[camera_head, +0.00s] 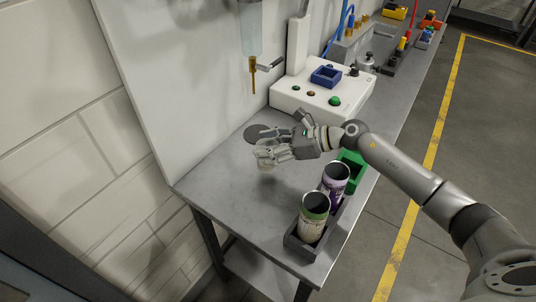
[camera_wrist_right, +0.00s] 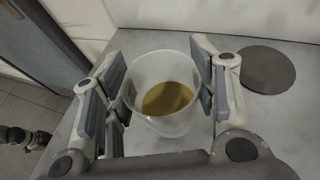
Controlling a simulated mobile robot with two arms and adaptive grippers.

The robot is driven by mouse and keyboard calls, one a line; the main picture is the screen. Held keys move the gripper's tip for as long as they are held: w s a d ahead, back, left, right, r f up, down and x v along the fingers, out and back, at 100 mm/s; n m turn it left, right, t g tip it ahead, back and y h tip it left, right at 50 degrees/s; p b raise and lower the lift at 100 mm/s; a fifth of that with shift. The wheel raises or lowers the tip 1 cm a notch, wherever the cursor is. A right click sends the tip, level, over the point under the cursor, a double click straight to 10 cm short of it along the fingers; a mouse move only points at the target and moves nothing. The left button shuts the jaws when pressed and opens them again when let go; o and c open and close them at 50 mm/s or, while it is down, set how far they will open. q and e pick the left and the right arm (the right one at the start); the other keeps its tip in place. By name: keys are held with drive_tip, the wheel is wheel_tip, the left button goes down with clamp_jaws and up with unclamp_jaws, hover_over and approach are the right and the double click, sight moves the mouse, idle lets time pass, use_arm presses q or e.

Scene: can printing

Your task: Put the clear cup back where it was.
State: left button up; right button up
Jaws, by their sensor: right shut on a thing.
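The clear cup (camera_wrist_right: 166,122) is between the fingers of my right gripper (camera_wrist_right: 162,92), with brown-gold liquid (camera_wrist_right: 167,98) in it. The fingers are shut on its sides and the cup looks upright. In the head view my right gripper (camera_head: 268,154) is over the grey table near its left part, and the cup (camera_head: 266,168) is mostly hidden by the fingers. I cannot tell whether the cup touches the table. A dark round disc (camera_wrist_right: 267,69) lies flat beside the gripper. It also shows in the head view (camera_head: 258,134). My left gripper is not in view.
Two printed cans (camera_head: 313,222) (camera_head: 335,187) stand in a dark tray (camera_head: 297,244) at the table's front right. A green bin (camera_head: 352,170) is behind them. A white machine (camera_head: 322,102) with buttons stands further back. A dispenser with an orange-brown nozzle (camera_head: 252,66) hangs at the wall.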

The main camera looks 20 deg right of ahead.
wheel_tip(320, 180, down, 3)
drive_tip(key=shift+f, duration=0.1)
drive_tip(key=shift+f, duration=0.1)
drive_tip(key=shift+f, duration=0.1)
drive_tip(key=o, duration=1.1)
